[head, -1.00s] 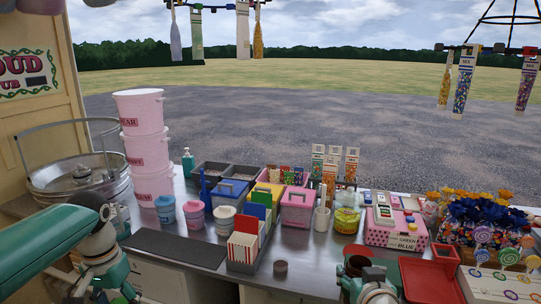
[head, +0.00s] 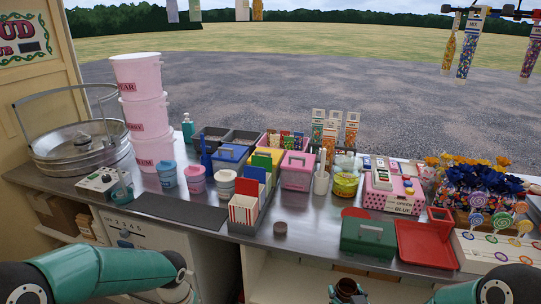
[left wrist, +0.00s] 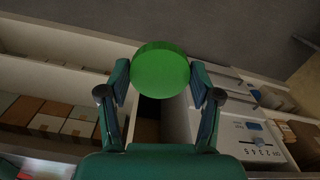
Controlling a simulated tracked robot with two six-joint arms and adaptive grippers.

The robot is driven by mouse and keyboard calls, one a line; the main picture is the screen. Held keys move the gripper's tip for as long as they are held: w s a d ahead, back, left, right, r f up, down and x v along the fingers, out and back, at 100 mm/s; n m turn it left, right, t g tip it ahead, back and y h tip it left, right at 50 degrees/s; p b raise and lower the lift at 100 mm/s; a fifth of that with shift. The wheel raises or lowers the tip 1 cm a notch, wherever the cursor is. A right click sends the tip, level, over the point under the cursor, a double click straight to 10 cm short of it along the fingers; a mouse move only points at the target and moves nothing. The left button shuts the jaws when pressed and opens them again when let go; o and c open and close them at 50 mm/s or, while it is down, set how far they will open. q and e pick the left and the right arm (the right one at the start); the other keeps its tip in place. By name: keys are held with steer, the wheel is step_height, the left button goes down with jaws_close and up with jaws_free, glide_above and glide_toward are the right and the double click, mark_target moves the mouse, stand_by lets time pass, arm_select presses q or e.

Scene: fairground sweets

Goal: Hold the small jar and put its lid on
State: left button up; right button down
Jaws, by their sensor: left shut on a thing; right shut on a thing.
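In the left wrist view my left gripper (left wrist: 160,85) is shut on a plain green round piece, which I take to be the lid (left wrist: 160,70). It is held between the two fingers, its flat face toward the camera. In the head view only my left arm shows at the bottom left; its fingers are out of the picture. My right gripper (head: 346,291) is at the bottom edge of the head view, in front of the counter. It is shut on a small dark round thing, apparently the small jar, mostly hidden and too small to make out.
Shelves are open below.

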arm_select(q)
steer(key=shift+w+d, duration=0.1)
steer(key=shift+w, duration=0.25)
arm_select(e)
steer(key=shift+r, duration=0.35)
arm_select(q)
steer(key=shift+d+r+n, duration=0.1)
steer(key=shift+n, duration=0.2)
arm_select(e)
steer(key=shift+w+d, duration=0.1)
steer(key=s+a+f+n+g+y, duration=0.1)
steer(key=s+a+n+y, duration=0.2)
steer(key=a, duration=0.4)
steer(key=s+a+n+g+y, duration=0.2)
steer(key=s+a+n+y, duration=0.2)
steer(key=a, duration=0.4)
steer(key=shift+s+a+f+n+y, duration=0.15)
steer(key=shift+s+f+n+y, duration=0.2)
steer(key=shift+s+y, duration=0.5)
steer(key=shift+s+f+h, duration=0.1)
steer(key=shift+s+h, duration=0.05)
steer(key=shift+h, duration=0.1)
